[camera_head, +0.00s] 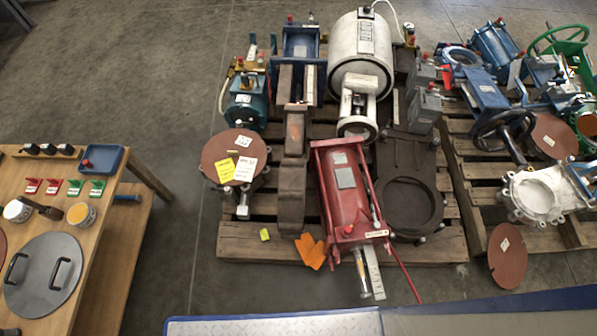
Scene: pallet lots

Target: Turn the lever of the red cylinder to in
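The red cylinder (345,190) lies along the middle of the near pallet, its end plate toward me. It has a light label on its body and a yellowish label strip on the near end plate. A silver rod (361,274) and a flat pale strip (374,272) stick out from its near end. A thin red bar (404,273) slants down to the right from that end. I cannot tell which part is the lever or how it is set. My gripper is not in view.
Wooden pallets (230,243) hold several other valves and actuators, including a white drum (361,50) behind the red cylinder. Orange gloves (310,251) lie left of its near end. A wooden bench (103,238) stands at left. Grey floor is clear between bench and pallet.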

